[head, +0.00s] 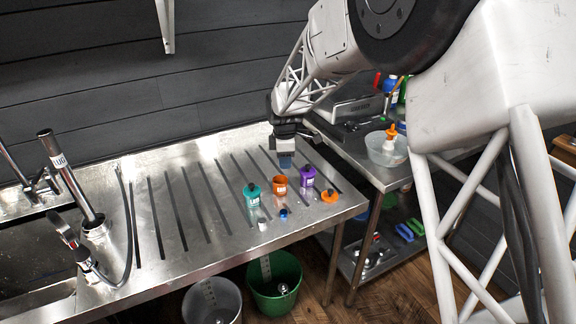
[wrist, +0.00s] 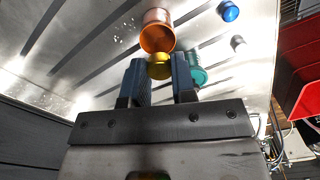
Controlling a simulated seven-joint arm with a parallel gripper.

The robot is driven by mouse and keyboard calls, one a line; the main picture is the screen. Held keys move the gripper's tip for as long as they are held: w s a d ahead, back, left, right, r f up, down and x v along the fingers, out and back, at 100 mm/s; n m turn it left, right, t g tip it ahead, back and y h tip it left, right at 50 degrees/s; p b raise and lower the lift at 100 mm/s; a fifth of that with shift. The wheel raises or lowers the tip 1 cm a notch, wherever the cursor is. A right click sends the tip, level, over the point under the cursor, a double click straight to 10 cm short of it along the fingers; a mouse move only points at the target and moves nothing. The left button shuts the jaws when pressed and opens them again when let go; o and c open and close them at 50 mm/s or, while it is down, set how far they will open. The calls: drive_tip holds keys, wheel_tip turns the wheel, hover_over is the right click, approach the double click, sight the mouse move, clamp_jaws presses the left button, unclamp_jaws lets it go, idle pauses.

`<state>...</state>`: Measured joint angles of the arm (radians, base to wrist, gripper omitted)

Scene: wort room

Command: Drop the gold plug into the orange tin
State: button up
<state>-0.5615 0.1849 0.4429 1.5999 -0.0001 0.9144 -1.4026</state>
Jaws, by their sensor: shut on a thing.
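My gripper (head: 285,160) hangs over the steel drainboard, behind the row of tins in the head view. In the wrist view my gripper (wrist: 160,80) has its two blue fingers shut on the gold plug (wrist: 159,68). The plug is hidden in the head view. The orange tin (head: 280,188) stands upright between the teal and purple tins. In the wrist view the orange tin (wrist: 157,18) is just beyond the plug, its open mouth facing the camera. The plug overlaps the tin's near edge in that picture; I cannot tell the gap between them.
The teal tin (head: 251,198) stands left of the orange tin and the purple tin (head: 307,178) right of it. A blue plug (head: 283,214), a whitish plug (head: 262,223) and an orange piece (head: 330,197) lie near the front. The grooved drainboard (head: 155,170) is clear to the left.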

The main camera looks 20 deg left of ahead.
drive_tip(key=shift+f, duration=0.1)
idle(0.3)
drive_tip(key=shift+f, duration=2.9)
drive_tip(key=o, duration=1)
drive_tip(key=shift+c, duration=0.2)
drive_tip(key=shift+r, duration=0.1)
drive_tip(key=shift+r, duration=3.85)
